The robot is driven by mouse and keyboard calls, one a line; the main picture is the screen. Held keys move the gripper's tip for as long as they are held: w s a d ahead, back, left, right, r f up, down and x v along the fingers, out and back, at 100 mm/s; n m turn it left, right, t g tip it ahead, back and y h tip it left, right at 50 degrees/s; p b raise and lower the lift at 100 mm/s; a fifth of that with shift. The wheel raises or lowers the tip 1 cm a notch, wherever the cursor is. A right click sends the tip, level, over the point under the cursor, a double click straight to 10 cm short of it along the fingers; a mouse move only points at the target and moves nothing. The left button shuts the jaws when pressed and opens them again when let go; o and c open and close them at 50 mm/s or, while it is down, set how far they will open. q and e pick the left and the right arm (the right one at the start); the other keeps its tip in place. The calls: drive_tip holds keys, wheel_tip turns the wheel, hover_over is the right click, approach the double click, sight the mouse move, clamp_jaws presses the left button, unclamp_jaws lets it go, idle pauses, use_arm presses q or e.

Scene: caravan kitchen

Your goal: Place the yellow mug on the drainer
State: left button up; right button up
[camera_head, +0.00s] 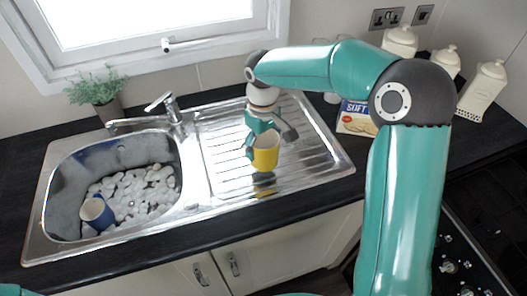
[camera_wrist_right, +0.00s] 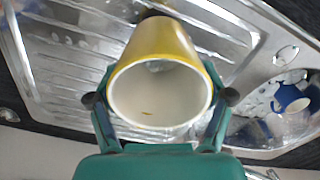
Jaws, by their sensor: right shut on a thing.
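The yellow mug (camera_head: 265,152) is over the ridged metal drainer (camera_head: 318,150) to the right of the sink bowl. My right gripper (camera_head: 254,146) is shut on the mug from above and behind it. In the right wrist view the mug (camera_wrist_right: 158,85) sits between the two fingers of the gripper (camera_wrist_right: 160,100), its white inside facing the camera. I cannot tell whether the mug's base touches the drainer. My left gripper is not seen.
A blue mug (camera_head: 97,212) lies in the sink bowl (camera_head: 62,195) among white pebbles; it also shows in the right wrist view (camera_wrist_right: 290,98). A tap (camera_head: 165,110) and a plant (camera_head: 97,90) stand behind. A box (camera_head: 355,118) and white jars (camera_head: 483,90) are at the right.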

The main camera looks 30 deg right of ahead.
drive_tip(key=shift+f, duration=1.75)
drive_tip(key=shift+f, duration=0.1)
drive_tip(key=o, duration=1.4)
wheel_tip(320, 180, up, 12)
drive_tip(key=shift+r, duration=0.15)
drive_tip(key=shift+s, duration=0.1)
